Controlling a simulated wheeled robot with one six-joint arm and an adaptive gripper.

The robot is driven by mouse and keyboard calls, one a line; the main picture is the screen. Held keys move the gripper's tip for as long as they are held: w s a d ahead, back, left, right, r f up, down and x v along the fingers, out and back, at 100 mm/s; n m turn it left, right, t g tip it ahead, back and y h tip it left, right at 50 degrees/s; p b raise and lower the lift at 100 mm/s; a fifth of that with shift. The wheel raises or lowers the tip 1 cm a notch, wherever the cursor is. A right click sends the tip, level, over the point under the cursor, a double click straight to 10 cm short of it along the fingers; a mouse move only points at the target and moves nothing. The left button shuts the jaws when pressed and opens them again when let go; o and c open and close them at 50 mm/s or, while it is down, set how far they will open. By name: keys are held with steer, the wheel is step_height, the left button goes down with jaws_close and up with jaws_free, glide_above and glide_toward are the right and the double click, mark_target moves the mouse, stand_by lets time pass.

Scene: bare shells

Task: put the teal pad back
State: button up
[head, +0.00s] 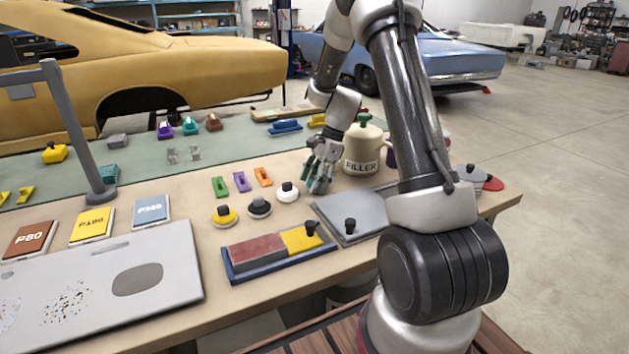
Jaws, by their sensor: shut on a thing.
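My gripper (319,181) is low over the table, just left of the cream FILLER can (361,155). Its fingers point down and are shut on a small teal thing, which I take to be the teal pad (309,163). Only slivers of teal show between the dark fingers, and its underside is hidden. I cannot tell whether it touches the table. Other teal things are a block (108,173) behind the grey post and a small knobbed piece (190,126) between a purple and a brown one on the green mat.
In front of my gripper are round knobbed pads in yellow (225,216), black (260,207) and white (287,192). A blue tray (232,275) holds red and yellow blocks. A grey plate (335,207) lies to its right. A grey post (74,135) stands at left.

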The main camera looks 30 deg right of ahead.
steer(key=shift+f, duration=0.1)
steer(key=o, duration=1)
